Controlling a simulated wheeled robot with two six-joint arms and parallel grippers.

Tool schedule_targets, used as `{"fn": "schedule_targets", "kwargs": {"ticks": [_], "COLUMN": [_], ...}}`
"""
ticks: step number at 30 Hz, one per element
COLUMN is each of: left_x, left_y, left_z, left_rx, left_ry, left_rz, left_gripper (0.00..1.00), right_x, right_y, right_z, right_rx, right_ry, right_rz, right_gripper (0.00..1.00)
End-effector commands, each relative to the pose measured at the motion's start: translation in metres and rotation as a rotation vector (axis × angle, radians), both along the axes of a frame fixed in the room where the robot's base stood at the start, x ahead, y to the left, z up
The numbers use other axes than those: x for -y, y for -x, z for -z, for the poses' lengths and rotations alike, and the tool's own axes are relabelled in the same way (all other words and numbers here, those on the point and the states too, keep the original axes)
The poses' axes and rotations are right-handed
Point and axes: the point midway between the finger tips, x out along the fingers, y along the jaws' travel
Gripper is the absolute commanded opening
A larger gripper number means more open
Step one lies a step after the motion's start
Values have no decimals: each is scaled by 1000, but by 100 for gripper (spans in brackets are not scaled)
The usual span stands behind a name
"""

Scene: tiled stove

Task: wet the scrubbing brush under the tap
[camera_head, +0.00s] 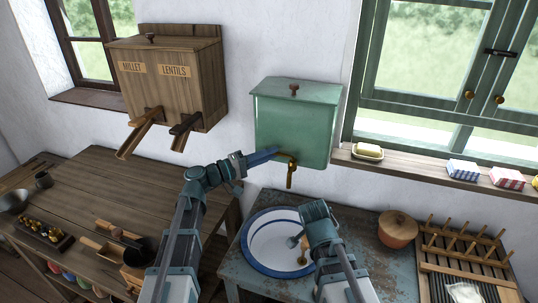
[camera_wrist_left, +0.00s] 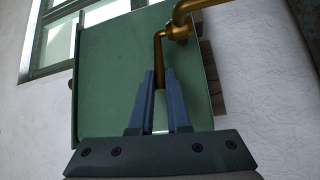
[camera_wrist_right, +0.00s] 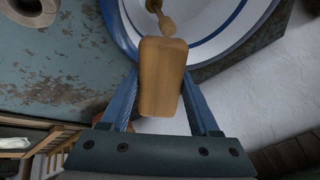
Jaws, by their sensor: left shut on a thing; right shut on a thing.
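The brass tap (camera_head: 291,172) sticks out from the green water tank (camera_head: 297,125) on the wall, above the basin (camera_head: 265,246), which is white with a blue rim. My left gripper (camera_head: 276,153) is shut on the tap's brass lever (camera_wrist_left: 159,50); the left wrist view shows the lever between the fingers. My right gripper (camera_head: 299,242) is shut on the wooden scrubbing brush (camera_wrist_right: 162,75) and holds it over the basin, below the tap. The brush shows only in part in the head view (camera_head: 304,243). Its bristles are hidden, and I see no water stream.
A soap dish (camera_head: 367,152) is on the windowsill. The wooden dispenser (camera_head: 170,80) hangs left of the tank, above the wooden table (camera_head: 90,190).

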Motion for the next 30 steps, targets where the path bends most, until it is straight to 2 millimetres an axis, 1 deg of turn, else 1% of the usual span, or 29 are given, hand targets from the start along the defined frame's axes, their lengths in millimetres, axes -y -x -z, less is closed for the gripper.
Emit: {"fn": "schedule_targets", "kwargs": {"ticks": [8,13,18,24,30], "left_x": [0,1,1,0,0], "left_y": [3,16,22,22,21], "left_z": [1,1,1,1,1], "left_rx": [0,0,0,0,1], "left_ry": [-3,-3,-4,-3,-4], "left_rz": [-7,-111,-223,-280,-282], "left_gripper": [0,0,0,0,0], "right_x": [0,0,0,0,0], "right_y": [0,0,0,0,0], "right_z": [0,0,0,0,0], "right_rx": [0,0,0,0,0], "right_ry": [0,0,0,0,0], "right_rz": [0,0,0,0,0], "right_gripper": [18,18,18,18,18]}}
